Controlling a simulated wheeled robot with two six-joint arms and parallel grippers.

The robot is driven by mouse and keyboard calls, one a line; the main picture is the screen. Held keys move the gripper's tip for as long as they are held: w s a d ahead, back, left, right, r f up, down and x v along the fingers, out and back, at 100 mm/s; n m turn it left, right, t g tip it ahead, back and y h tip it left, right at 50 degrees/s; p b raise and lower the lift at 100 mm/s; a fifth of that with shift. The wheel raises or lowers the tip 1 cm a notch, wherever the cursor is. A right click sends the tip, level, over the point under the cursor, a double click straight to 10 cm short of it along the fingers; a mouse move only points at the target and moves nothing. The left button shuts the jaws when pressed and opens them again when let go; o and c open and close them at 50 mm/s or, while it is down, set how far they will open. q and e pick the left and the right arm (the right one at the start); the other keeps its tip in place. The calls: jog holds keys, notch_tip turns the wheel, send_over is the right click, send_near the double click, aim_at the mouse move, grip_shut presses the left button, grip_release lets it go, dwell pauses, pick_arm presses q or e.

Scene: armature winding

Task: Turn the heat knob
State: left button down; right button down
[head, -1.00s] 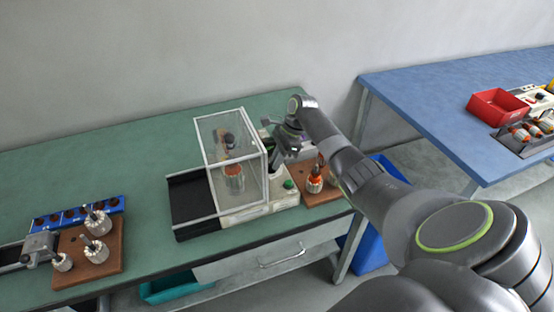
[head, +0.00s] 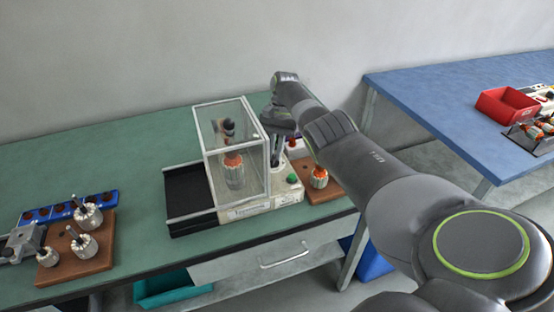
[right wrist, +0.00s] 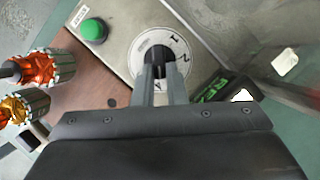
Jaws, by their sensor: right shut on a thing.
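The heat knob (right wrist: 158,53) is black and sits on a round white dial (right wrist: 178,48) with dark marks, in the right wrist view. My right gripper (right wrist: 160,70) points down at the dial, its two fingers close together and shut on the knob. In the head view my right gripper (head: 276,150) reaches down beside the clear-walled winding machine (head: 238,160), and the arm hides the knob there. A green button (right wrist: 93,30) is beside the dial; it also shows in the head view (head: 292,179). My left gripper is not in view.
Wound armatures stand on a brown board (head: 325,194) right of the machine, close to my right arm. Another brown board (head: 98,262) with armatures is at the left. A red bin (head: 507,104) is on the blue table (head: 430,85).

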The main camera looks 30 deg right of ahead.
jog(key=n+b, duration=0.2)
jog(key=b, duration=0.1)
jog(key=shift+w+a+f+n+g+h+b, duration=0.15)
jog(key=shift+w+n+g+h+b, duration=0.15)
jog(key=shift+n+h, duration=0.1)
pick_arm(q)
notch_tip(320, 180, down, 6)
jog(key=b, duration=0.1)
pick_arm(e)
jog(key=shift+a+r+n, duration=0.1)
jog(key=shift+r+n, duration=0.1)
jog(key=shift+n, duration=0.4)
jog(key=c, duration=1.5)
grip_release()
jog(key=shift+o, duration=0.2)
